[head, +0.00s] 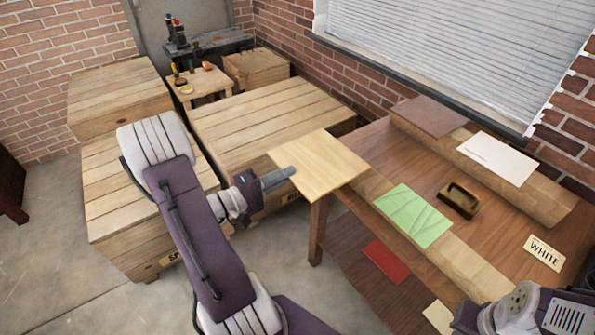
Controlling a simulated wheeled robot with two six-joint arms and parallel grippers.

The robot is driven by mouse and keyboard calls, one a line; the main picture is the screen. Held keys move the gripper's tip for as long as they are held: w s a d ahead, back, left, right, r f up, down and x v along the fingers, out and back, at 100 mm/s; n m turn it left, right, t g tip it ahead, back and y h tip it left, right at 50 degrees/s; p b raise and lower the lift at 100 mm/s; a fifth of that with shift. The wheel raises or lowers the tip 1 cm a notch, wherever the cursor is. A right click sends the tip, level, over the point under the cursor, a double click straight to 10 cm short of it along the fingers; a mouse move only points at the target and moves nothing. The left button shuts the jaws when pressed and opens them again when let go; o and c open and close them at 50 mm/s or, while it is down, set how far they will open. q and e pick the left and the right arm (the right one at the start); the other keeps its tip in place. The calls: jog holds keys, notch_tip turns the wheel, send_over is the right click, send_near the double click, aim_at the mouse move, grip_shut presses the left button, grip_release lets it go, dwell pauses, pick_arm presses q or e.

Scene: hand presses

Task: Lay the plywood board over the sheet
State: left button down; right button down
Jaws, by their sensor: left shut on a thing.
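My left gripper (290,173) is shut on the left edge of a pale plywood board (322,160). The board is held flat at the left end of the wooden table, and I cannot tell its height above it. A green sheet (412,216) with faint lines lies on the table, right of and nearer than the board, apart from it. A white sheet (497,158) lies on the raised back ledge. The gripper's fingertips are partly hidden at the board. Part of my right arm shows at the bottom right; its gripper is not in view.
On the table (480,235) stand a brown wooden block-like tool (459,200) and a "WHITE" label (543,252). A brown board (430,116) lies on the back ledge. A red sheet (386,261) lies on the lower shelf. Large wooden crates (262,120) stand at the left.

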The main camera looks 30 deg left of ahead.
pick_arm(q)
jog(key=v, duration=0.9)
pick_arm(e)
jog(key=shift+f, duration=0.3)
pick_arm(q)
jog(key=shift+s, duration=0.1)
